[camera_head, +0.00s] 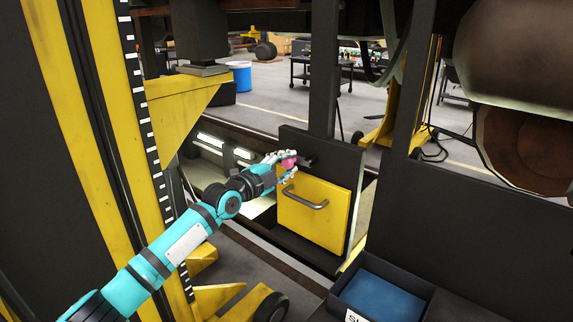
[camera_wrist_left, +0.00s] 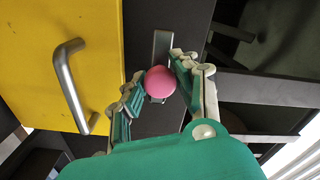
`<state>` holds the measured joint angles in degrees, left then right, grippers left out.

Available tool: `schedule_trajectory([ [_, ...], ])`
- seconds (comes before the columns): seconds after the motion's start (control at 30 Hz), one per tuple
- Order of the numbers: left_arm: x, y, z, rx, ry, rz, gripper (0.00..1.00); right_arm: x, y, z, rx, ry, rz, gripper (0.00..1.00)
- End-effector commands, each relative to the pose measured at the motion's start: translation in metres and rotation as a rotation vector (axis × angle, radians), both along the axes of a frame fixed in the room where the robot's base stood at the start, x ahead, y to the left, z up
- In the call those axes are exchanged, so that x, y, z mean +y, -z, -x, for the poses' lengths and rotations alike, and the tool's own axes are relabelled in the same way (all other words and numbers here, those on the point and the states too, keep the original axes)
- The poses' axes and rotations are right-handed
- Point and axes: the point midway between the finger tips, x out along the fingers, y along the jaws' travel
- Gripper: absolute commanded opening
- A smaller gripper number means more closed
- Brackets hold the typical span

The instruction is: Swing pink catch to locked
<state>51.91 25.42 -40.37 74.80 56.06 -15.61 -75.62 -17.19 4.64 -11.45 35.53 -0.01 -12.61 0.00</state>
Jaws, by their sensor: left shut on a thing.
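The pink catch (camera_head: 289,163) has a round pink knob and sits on the dark panel (camera_head: 345,160) just above the yellow door. In the left wrist view the pink knob (camera_wrist_left: 159,82) is in front of a grey metal bar (camera_wrist_left: 162,48). My left gripper (camera_head: 284,166) is at the knob, with one finger on each side of it, and is shut on it. In the left wrist view the left gripper (camera_wrist_left: 158,88) shows both fingers around the knob. The yellow door (camera_head: 313,212) has a grey handle (camera_head: 305,197). My right gripper is not in view.
A yellow lifting column (camera_head: 75,110) stands close on the left of my arm. A dark box with a blue inside (camera_head: 382,296) is at the lower right. Dark posts flank the panel. A blue bin (camera_head: 240,76) and a cart stand farther back.

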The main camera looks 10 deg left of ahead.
Motion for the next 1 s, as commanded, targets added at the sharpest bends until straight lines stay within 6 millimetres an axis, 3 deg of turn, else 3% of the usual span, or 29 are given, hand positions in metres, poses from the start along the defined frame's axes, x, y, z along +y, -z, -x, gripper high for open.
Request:
schedule_trajectory([
  [0.47, 0.000, 0.009, 0.000, 0.061, 0.000, 0.102, 0.00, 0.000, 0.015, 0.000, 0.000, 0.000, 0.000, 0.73],
  [1.0, -0.007, 0.026, 0.004, 0.306, 0.001, 0.521, 0.00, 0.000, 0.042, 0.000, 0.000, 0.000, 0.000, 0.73],
])
